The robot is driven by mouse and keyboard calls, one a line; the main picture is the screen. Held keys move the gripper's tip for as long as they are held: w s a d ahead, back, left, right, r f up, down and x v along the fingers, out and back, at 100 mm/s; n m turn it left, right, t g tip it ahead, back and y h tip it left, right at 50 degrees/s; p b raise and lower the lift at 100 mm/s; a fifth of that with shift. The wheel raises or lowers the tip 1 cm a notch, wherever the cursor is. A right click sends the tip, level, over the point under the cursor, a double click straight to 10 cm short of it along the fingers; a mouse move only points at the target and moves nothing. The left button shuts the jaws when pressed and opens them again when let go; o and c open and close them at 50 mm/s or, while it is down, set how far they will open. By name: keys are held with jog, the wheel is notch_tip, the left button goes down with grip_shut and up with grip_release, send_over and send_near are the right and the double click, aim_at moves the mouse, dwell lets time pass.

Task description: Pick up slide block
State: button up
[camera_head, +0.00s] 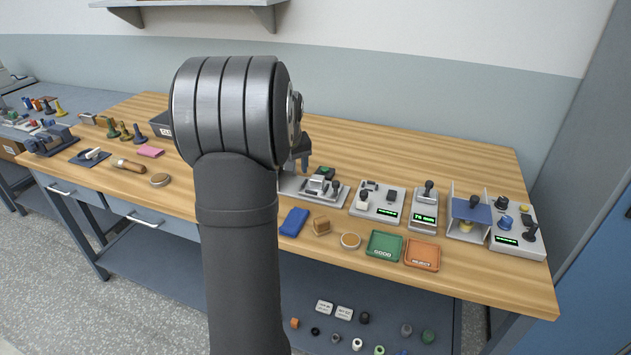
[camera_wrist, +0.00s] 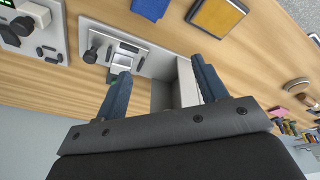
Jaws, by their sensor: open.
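A small grey-white block, which looks like the slide block (camera_wrist: 124,57), sits on a light grey fixture plate (camera_wrist: 148,70) in the wrist view. In the head view the same plate (camera_head: 335,199) stands near the middle of the bench, with the block (camera_head: 317,184) on it. My gripper (camera_head: 301,165) is partly hidden by my arm in the head view, and the plate's left end is covered too.
Several grey devices stand to the right, the nearest a display unit (camera_head: 378,203). Bare wood lies behind them.

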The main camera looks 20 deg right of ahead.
jog(key=w+d+r+m+h, duration=0.1)
jog(key=d+r+m+h, duration=0.1)
jog(key=d+r+m, duration=0.45)
send_near(317, 177)
jog(key=shift+m+t, duration=0.3)
jog(key=shift+m, duration=0.15)
jog(key=x, duration=0.8)
jog(key=shift+s+f, duration=0.25)
jog(key=shift+f, duration=0.1)
jog(key=c, duration=1.1)
jog(key=shift+c, duration=0.2)
jog(key=shift+r, duration=0.1)
